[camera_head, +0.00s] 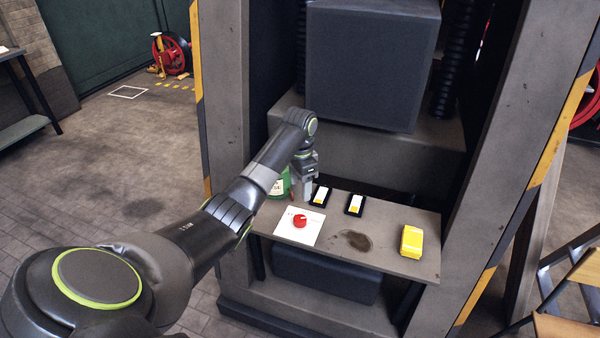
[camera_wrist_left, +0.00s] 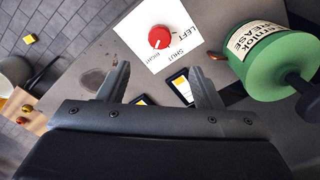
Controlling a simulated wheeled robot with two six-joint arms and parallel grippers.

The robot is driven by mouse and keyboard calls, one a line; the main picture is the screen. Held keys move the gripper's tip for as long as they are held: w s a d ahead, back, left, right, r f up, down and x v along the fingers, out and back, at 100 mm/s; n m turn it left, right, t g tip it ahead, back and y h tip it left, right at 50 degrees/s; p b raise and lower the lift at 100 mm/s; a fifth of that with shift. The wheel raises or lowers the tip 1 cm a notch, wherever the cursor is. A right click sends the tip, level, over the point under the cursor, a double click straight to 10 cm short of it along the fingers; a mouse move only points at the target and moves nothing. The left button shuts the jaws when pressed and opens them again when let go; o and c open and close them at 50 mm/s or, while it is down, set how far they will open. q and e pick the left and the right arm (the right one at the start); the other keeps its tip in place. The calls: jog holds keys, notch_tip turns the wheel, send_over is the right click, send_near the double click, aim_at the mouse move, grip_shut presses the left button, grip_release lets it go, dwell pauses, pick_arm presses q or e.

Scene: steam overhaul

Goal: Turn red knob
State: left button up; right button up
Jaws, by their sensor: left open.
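The red knob (camera_head: 300,221) sits on a white label plate (camera_head: 312,231) at the left part of the shelf. In the left wrist view the red knob (camera_wrist_left: 159,37) has a pale pointer line, and its plate (camera_wrist_left: 180,53) reads LEFT, SHUT and RIGHT. The line points toward RIGHT. My left gripper (camera_head: 305,195) hangs just behind the knob, beside a green can. In the left wrist view its two fingers (camera_wrist_left: 160,85) are spread apart with nothing between them, and the knob lies beyond the fingertips. My right gripper is not in view.
A green grease can (camera_head: 279,184) stands close beside my left gripper. Two black-framed cards (camera_head: 320,196) (camera_head: 355,204) lie at the back of the shelf (camera_head: 385,255). A yellow box (camera_head: 412,241) stands at its right end. A dark stain marks the middle. Frame posts flank the shelf.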

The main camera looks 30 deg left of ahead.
pick_arm(q)
jog(key=shift+r, duration=2.3)
jog(key=shift+f, duration=0.1)
